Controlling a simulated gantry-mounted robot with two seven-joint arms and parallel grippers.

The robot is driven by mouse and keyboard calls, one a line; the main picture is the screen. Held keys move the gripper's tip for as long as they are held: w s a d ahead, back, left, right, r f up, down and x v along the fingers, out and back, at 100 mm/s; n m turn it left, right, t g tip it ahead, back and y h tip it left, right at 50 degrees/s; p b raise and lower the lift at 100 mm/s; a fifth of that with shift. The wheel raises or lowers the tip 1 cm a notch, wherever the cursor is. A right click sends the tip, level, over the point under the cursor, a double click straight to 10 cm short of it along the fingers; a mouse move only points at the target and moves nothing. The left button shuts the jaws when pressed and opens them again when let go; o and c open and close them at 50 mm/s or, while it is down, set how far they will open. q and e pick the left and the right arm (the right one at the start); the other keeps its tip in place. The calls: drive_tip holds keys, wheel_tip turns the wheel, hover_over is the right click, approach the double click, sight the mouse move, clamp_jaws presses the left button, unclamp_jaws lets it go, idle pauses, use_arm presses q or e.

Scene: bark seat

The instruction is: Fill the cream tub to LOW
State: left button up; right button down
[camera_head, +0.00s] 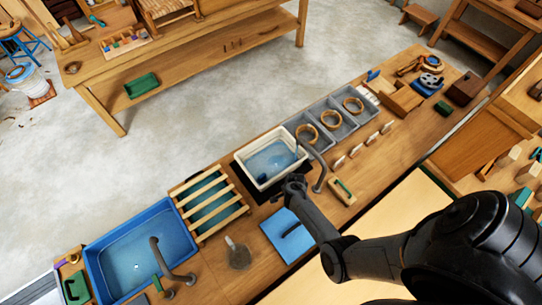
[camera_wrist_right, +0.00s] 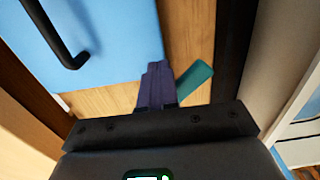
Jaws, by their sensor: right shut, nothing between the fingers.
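The cream tub (camera_head: 247,167) stands on the bench with a pale rim, and blue water or a blue floor shows inside. No LOW mark is readable. A grey curved tap (camera_head: 319,172) arches over its right side. My right gripper (camera_head: 293,181) is at the tub's near side. In the right wrist view its purple-grey fingers (camera_wrist_right: 156,84) are shut and empty. A teal lever-like piece (camera_wrist_right: 194,79) shows beside them; I cannot tell whether they touch. My left gripper is not in view.
A blue basin (camera_head: 96,265) with its own tap (camera_head: 170,266) stands at left, beside a slatted rack (camera_head: 209,203). A blue panel (camera_head: 288,235) with a dark bar lies near my arm. Grey bins (camera_head: 335,122) with rings stand at right. A glass-like vessel (camera_head: 238,254) stands in front.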

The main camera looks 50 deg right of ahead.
drive_tip(key=w+d, duration=0.1)
drive_tip(key=w+d+b, duration=0.1)
drive_tip(key=shift+d+f, duration=0.1)
drive_tip(key=shift+d, duration=0.35)
drive_tip(key=shift+w, duration=0.1)
drive_tip(key=r+p, duration=0.2)
drive_tip(key=a+r+p, duration=0.1)
drive_tip(key=r+p, duration=0.3)
drive_tip(key=shift+s+a+r+p, duration=0.15)
drive_tip(key=shift+s+a+p, duration=0.05)
drive_tip(key=shift+a+p, duration=0.2)
drive_tip(key=shift+s, duration=0.15)
